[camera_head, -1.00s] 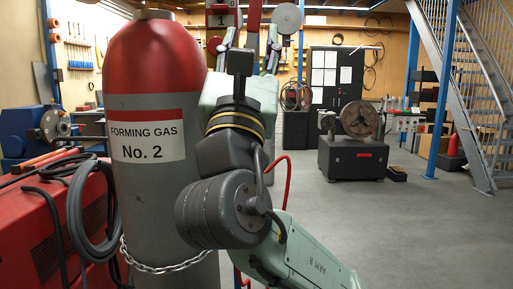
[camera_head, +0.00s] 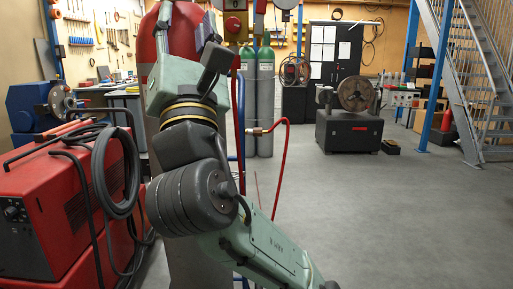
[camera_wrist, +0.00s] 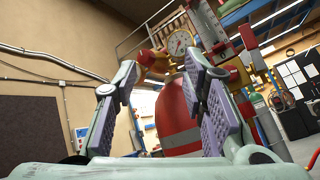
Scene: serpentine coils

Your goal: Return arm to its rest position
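My arm rises through the middle of the head view, and its gripper (camera_head: 187,18) points up at the top edge, partly cut off. In the wrist view my gripper (camera_wrist: 160,63) has its two purple-padded fingers spread apart, with nothing held between them. A red-topped grey gas cylinder (camera_head: 148,40) stands behind my arm in the head view, and its label is hidden. Beyond the fingers in the wrist view are a red cylinder (camera_wrist: 175,120) and a round gauge (camera_wrist: 180,42). I cannot tell the exact gap between them and the fingers.
A red machine (camera_head: 45,215) with coiled black cables (camera_head: 100,180) is close at left. Green-topped cylinders (camera_head: 265,95) and a red hose (camera_head: 284,165) are behind the arm. A dark machine (camera_head: 348,130) and blue stairs (camera_head: 478,80) are farther back. The floor at right is clear.

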